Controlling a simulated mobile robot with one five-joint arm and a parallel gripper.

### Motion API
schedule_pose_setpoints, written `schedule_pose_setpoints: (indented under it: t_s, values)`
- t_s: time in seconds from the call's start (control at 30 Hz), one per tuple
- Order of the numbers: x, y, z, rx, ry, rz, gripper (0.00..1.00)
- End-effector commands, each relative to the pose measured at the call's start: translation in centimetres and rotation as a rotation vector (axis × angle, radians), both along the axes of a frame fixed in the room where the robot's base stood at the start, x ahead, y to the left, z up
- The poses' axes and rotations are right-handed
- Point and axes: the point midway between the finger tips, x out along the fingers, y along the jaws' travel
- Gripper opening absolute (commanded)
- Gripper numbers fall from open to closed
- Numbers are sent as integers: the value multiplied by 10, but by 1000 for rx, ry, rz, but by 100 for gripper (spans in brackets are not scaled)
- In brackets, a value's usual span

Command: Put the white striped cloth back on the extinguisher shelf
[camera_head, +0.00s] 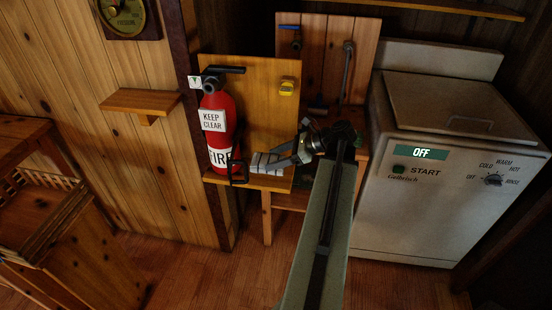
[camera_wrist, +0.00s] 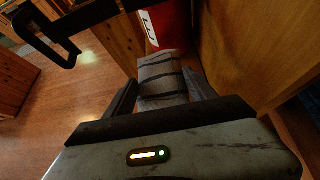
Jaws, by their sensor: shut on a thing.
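The white striped cloth (camera_head: 266,163), a folded block with dark stripes, is at the extinguisher shelf (camera_head: 272,183), just right of the extinguisher's base. My gripper (camera_head: 284,157) reaches in from the right and is shut on the cloth. In the wrist view the cloth (camera_wrist: 160,78) lies between the two fingers of my gripper (camera_wrist: 164,88), with the red extinguisher (camera_wrist: 168,24) just beyond it. The red fire extinguisher (camera_head: 217,127) stands upright on the shelf's left part. I cannot tell whether the cloth touches the shelf board.
The extinguisher's black hose and nozzle (camera_head: 238,172) hang at the front. A white washer (camera_head: 440,160) stands on the right. A small empty wall shelf (camera_head: 140,103) is on the left.

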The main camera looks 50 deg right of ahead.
Motion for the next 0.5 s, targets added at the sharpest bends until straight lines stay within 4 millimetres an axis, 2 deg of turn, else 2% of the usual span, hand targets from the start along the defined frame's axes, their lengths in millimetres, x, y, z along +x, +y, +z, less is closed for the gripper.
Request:
schedule_pose_setpoints:
  t_s: [0.03, 0.5]
  values:
    - [0, 0, -9, 0, 0, 0, 0]
    - [0, -1, -44, 0, 0, -1, 0]
